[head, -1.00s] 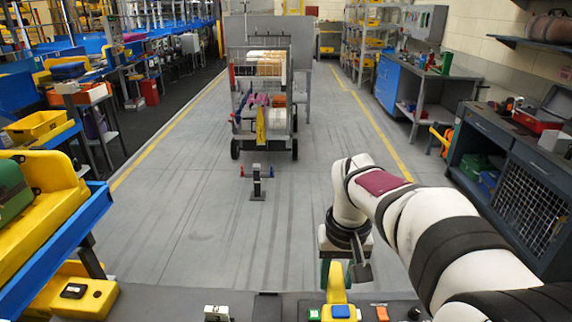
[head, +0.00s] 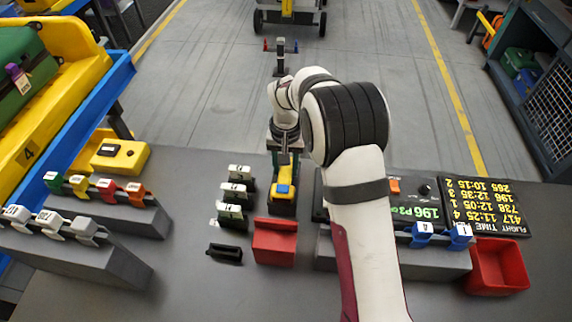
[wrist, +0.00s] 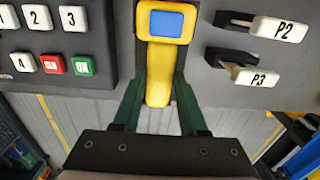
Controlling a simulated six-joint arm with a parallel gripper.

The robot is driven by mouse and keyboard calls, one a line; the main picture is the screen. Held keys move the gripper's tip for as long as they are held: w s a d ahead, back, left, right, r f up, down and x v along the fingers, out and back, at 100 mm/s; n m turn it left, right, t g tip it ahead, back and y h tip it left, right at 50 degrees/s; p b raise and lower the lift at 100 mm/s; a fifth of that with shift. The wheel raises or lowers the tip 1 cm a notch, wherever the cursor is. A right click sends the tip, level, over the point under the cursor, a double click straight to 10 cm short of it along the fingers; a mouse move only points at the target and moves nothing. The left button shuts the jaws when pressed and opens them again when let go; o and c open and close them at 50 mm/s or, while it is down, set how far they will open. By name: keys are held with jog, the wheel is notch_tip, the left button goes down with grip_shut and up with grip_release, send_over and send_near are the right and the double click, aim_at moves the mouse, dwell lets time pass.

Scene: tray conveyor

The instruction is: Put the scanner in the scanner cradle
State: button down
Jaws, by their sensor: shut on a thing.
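The scanner (head: 284,197) is yellow with a blue patch on top, near the far edge of the grey counter. My gripper (head: 285,157) reaches it from the far side, below my bent arm. In the wrist view, the green fingers of my gripper (wrist: 157,100) stand on both sides of the narrow yellow handle of the scanner (wrist: 168,22) and are shut on it. I cannot tell whether the scanner touches the counter. A red box-like holder (head: 274,242) stands just nearer than the scanner; I cannot tell for sure whether it is the scanner cradle.
Several tagged holders (head: 232,214) stand left of the scanner, with a black piece (head: 225,253) nearer. A keypad (wrist: 55,40) shows in the wrist view. A flight board (head: 486,204) and red tray (head: 497,268) are right. Grey racks (head: 130,207) with coloured tags are left.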

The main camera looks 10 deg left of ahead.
aim_at(286, 170)
jog(key=shift+c, duration=2.2)
grip_release()
jog(key=shift+f, duration=0.1)
notch_tip(286, 170, up, 12)
jog(key=s+d+r+m, duration=0.2)
jog(key=s+d+r, duration=0.35)
jog(key=s, duration=0.25)
jog(key=s+d+f+m+y, duration=0.1)
jog(key=s+d, duration=0.2)
jog(key=s, duration=0.8)
jog(key=s+d+f+m, duration=0.1)
jog(key=s+d, duration=0.3)
jog(key=s, duration=0.8)
jog(key=shift+s+f+m+y, duration=0.2)
jog(key=shift+m+y, duration=0.2)
jog(key=shift+m, duration=0.4)
